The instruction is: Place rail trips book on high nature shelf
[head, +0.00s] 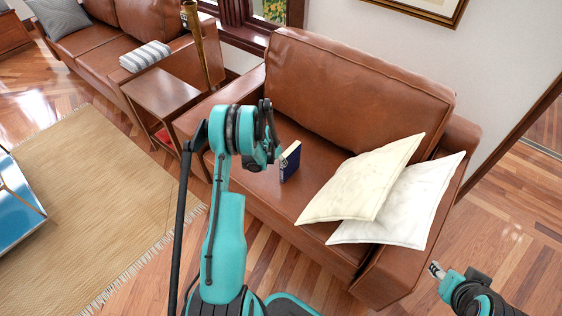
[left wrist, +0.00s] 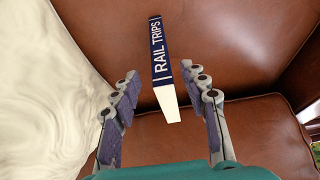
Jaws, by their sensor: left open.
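The rail trips book (head: 290,162), dark blue with pale page edges, stands on the seat of the brown leather armchair. In the left wrist view its navy spine (left wrist: 159,48) reads "RAIL TRIPS" in white, and its pale page end faces my camera. My left gripper (head: 272,132) is just left of and above the book in the head view. In the left wrist view its two fingers (left wrist: 161,80) are spread, with the book ahead and between them, apart from both. My right gripper (head: 437,270) is at the lower right, its jaws unclear. No nature shelf is visible.
Two cream pillows (head: 372,185) lie on the armchair's right side; one shows close at left in the left wrist view (left wrist: 40,100). The armchair's backrest (head: 355,90) rises behind the book. A side table (head: 160,92) and a sofa (head: 150,25) stand left. A rug (head: 95,180) covers the left floor.

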